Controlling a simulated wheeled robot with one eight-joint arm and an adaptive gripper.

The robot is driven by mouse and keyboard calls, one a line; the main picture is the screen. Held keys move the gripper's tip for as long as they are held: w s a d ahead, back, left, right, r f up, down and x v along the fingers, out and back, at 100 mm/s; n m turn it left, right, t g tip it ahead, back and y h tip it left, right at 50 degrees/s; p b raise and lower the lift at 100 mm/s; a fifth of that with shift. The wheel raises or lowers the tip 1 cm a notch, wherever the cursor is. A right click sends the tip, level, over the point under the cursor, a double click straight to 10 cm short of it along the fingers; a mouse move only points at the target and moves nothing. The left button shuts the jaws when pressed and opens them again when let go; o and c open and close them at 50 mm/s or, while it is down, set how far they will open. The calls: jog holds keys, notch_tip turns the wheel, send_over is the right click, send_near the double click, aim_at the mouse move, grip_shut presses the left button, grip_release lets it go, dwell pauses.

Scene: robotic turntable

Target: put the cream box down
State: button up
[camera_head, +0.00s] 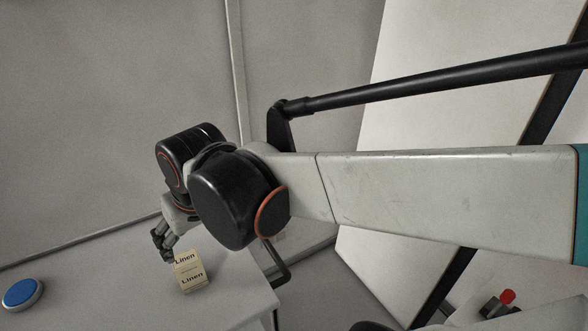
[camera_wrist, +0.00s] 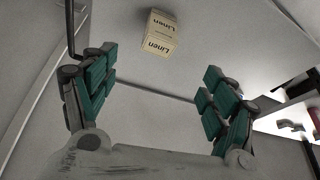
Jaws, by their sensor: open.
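The cream box (camera_head: 190,271), marked "Linen", stands on the light grey table top (camera_head: 232,286) near its right side in the head view. My gripper (camera_head: 164,244) is just behind and to the left of the box there. In the wrist view the box (camera_wrist: 158,34) lies beyond the fingertips, near the top of the picture, with nothing gripping it. My gripper (camera_wrist: 157,76) has its green-padded fingers spread wide and empty in that view. The head view does not show clearly whether a finger touches the box.
A blue round button with a white base (camera_head: 22,293) sits at the left of the table. A dark handle-like bar (camera_head: 277,268) is by the table's right edge. A red knob (camera_head: 508,296) shows at the lower right. The table between button and box is clear.

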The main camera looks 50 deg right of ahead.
jog(key=shift+s+r+n+t, duration=0.2)
jog(key=shift+s+t, duration=0.25)
jog(key=shift+s, duration=0.4)
jog(key=shift+s+r+n+t, duration=0.2)
jog(key=shift+s+t, duration=0.2)
jog(key=shift+s, duration=0.45)
jog(key=shift+s+r+n+t, duration=0.1)
jog(key=shift+s+n+t, duration=0.1)
jog(key=shift+s+t, duration=0.45)
jog(key=shift+s, duration=0.2)
